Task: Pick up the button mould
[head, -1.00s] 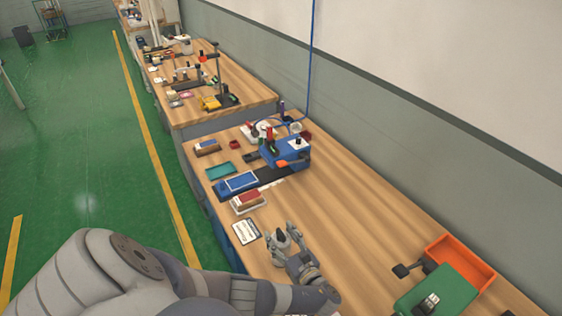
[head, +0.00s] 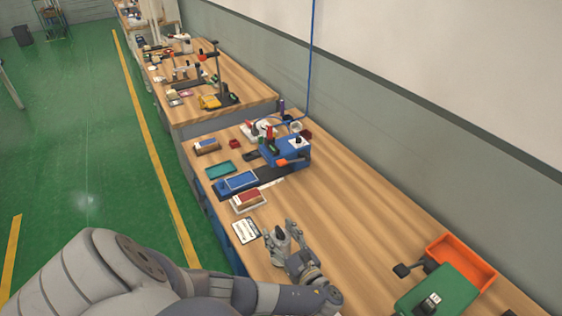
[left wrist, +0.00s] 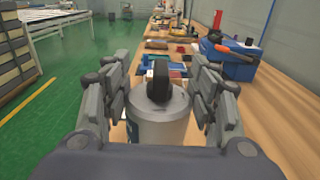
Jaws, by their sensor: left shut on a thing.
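The button mould (left wrist: 157,118) looks like a grey metal cylinder with a black knob on top. It stands upright between the fingers of my left gripper (left wrist: 160,98) in the left wrist view. The gripper is shut on its sides. In the head view my left gripper (head: 280,235) is over the near workbench (head: 365,230), right of a white card. The fingers mostly hide the mould there. I cannot tell whether its base touches the bench. My right gripper is not in view.
A white card (head: 246,230) and a red-topped pad (head: 248,199) lie near the left edge. An orange bin (head: 463,255) and green device (head: 435,289) are at the right. The bench middle is clear.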

